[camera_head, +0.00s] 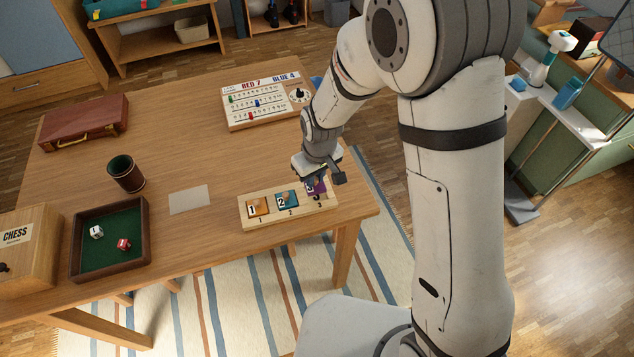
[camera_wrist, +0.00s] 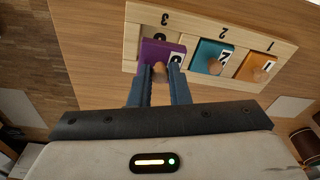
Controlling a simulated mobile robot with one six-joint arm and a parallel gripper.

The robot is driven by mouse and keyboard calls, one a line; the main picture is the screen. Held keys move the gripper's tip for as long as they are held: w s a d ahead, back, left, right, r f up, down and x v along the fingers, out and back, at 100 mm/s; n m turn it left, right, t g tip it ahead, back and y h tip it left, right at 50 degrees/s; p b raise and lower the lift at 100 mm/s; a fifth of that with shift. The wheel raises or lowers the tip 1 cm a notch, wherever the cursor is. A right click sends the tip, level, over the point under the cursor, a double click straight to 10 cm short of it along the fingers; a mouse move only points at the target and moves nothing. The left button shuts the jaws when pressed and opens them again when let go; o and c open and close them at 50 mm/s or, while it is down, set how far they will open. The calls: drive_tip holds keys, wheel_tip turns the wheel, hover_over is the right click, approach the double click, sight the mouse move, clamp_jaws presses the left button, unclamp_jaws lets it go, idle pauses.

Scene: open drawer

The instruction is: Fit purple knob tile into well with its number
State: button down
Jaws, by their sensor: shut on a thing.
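The purple tile (camera_wrist: 158,52) has a wooden knob and a white number patch, partly hidden by the fingers. My gripper (camera_wrist: 159,75) is shut on its knob. The tile is at the well marked 3 on the wooden board (camera_head: 270,222); in the wrist view it looks tilted or raised against that well, and I cannot tell if it touches. In the head view the purple tile (camera_head: 317,188) shows just below my gripper (camera_head: 314,178). The orange tile 1 (camera_head: 257,208) and teal tile 2 (camera_head: 287,199) sit in the wells marked 1 and 2.
A pale card (camera_head: 189,199) lies left of the board. A dice tray (camera_head: 110,278), a dark cup (camera_head: 126,174), a chess box (camera_head: 30,250) and a red case (camera_head: 85,122) are further left. A scoreboard (camera_head: 265,101) stands behind. The table edge is close at the right.

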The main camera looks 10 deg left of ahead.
sight(316, 180)
drive_tip(key=shift+f, duration=1.95)
drive_tip(key=c, duration=1.4)
unclamp_jaws()
drive_tip(key=shift+o, duration=0.2)
wheel_tip(316, 180, up, 12)
drive_tip(key=s+d, duration=0.1)
drive_tip(key=s+d+r+m, duration=0.1)
drive_tip(key=d+r+m, duration=0.1)
drive_tip(key=d+r, duration=0.35)
drive_tip(key=s+d+r+m, duration=0.1)
drive_tip(key=d+r+m, duration=0.15)
drive_tip(key=d, duration=0.55)
drive_tip(key=s+d+r+m+t+h, duration=0.1)
drive_tip(key=s+d+r+m, duration=0.3)
drive_tip(key=s+d, duration=0.6)
drive_tip(key=shift+s+d+r+t, duration=0.25)
drive_tip(key=shift+d+r, duration=0.5)
drive_tip(key=shift+d, duration=0.5)
drive_tip(key=shift+m, duration=0.25)
